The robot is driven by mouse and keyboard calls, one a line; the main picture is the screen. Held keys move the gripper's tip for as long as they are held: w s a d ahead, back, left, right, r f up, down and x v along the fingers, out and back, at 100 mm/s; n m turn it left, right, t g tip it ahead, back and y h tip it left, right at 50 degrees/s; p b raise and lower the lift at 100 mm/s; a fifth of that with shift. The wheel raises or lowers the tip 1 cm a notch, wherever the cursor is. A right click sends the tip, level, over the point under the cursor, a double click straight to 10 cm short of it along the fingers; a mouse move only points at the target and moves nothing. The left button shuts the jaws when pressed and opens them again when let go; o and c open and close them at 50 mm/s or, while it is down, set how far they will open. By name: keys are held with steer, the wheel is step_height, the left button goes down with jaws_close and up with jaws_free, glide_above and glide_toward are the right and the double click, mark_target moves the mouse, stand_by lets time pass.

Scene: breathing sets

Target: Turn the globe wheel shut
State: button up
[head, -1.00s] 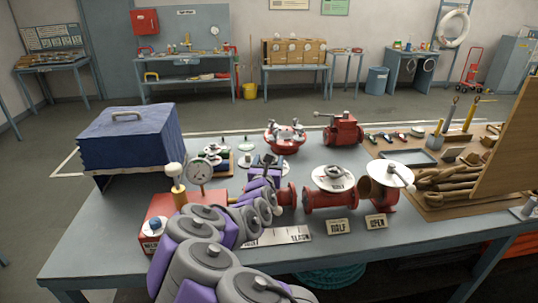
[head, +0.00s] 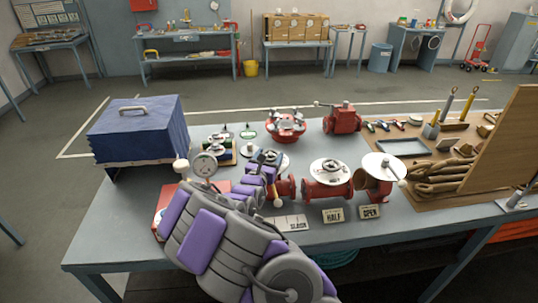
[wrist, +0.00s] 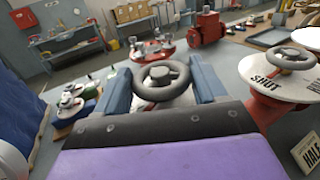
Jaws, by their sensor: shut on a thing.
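The globe wheel (wrist: 158,88) is a small dark handwheel with spokes, on the leftmost red valve (head: 284,187) in the row. My gripper (wrist: 162,84) has one blue-grey finger on each side of the wheel and is shut on it. In the head view my gripper (head: 266,160) is over this valve and partly hides the wheel. A white dial plate shows under the wheel, with a red mark near the rim. The wheel's exact angle against the dial is hard to read.
The middle valve (head: 328,180) has a dial and handwheel close to the right. A white-disc valve (head: 382,172) stands beyond it. HALF (head: 333,215) and OPEN (head: 370,212) cards lie in front. A blue box (head: 138,130) stands left; a gauge (head: 205,165) is nearby.

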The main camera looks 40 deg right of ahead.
steer(key=shift+w+r, duration=0.1)
steer(key=o, duration=1)
steer(key=shift+o, duration=0.2)
steer(key=p+v, duration=0.6)
steer(key=v, duration=1.1)
steer(key=shift+a+p, duration=0.25)
steer(key=shift+p, duration=0.05)
steer(key=shift+f, duration=0.2)
